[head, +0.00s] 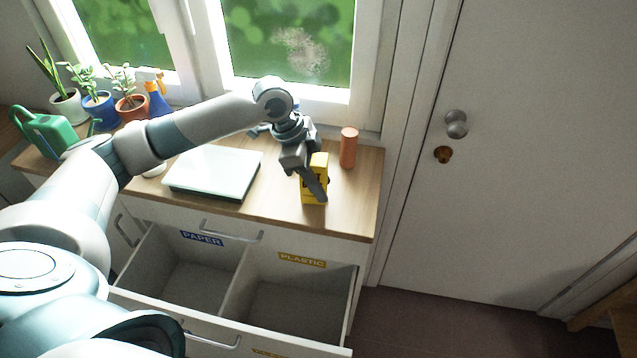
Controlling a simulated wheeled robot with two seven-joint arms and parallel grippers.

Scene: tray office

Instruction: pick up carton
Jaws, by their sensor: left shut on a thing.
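The carton (319,165) is a small yellow box with dark print, at the right part of the wooden counter top. My left gripper (318,188) comes down on it from above and is shut on it, with one finger across its front. The carton is upright, and I cannot tell whether its base touches the counter. Part of its front is hidden by the finger. My right gripper is not in view.
An orange cylinder (348,147) stands right of the carton. A white flat tray-like slab (213,171) lies to the left. Below, an open drawer has PAPER (202,238) and PLASTIC (302,260) compartments. Potted plants, a spray bottle (157,95) and a green watering can (46,131) stand far left.

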